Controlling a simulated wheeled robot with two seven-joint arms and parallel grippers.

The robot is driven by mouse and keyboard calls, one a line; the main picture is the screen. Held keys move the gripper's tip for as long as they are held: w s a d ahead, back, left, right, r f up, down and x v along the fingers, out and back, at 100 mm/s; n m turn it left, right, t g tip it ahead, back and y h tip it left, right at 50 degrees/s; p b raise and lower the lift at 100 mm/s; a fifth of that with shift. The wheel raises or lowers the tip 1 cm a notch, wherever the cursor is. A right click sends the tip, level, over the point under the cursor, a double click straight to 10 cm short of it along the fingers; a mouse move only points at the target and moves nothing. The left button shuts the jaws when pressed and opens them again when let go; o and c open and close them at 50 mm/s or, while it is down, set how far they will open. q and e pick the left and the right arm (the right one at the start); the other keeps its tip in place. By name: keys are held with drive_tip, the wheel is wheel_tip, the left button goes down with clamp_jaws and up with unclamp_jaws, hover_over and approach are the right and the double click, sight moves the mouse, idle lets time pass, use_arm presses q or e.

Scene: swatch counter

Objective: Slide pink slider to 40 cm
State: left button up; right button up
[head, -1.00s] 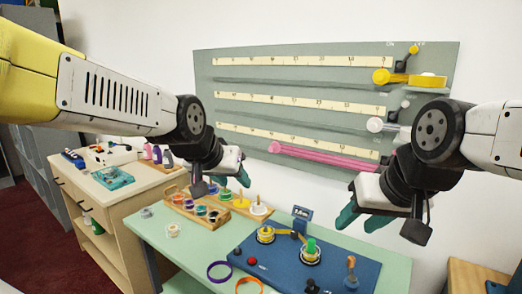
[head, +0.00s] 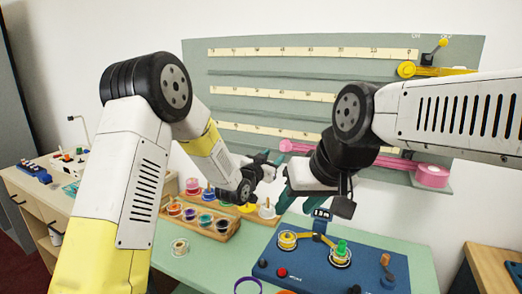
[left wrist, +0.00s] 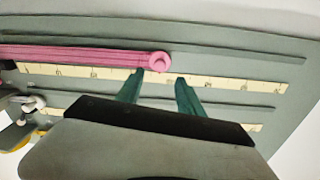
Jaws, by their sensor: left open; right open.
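The pink slider (head: 400,163) is a long pink bar with a round end, low on the grey wall board (head: 340,72), with a pink roll (head: 432,175) at its right end. Its round end and bar (left wrist: 90,55) also show in the left wrist view. My left gripper (head: 272,162) is open and close to the bar's round end. In the left wrist view its teal fingertips (left wrist: 159,76) stand apart, empty, just beside that round end. My right gripper (head: 285,185) is open and lower, over the counter, and its arm covers the middle of the bar. The 40 cm mark is not legible.
Above are two more cream scales and a yellow slider (head: 440,71). The green counter (head: 395,250) below holds a wooden rack (head: 205,225) of colored spools and a blue device (head: 320,268). My right arm crosses close in front of the board's lower right.

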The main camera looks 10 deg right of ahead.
sight(282, 149)
use_arm(q)
drive_tip(key=x, duration=0.7)
drive_tip(key=shift+w+d, duration=0.2)
drive_tip(key=shift+w, duration=0.05)
clamp_jaws()
idle(1.1)
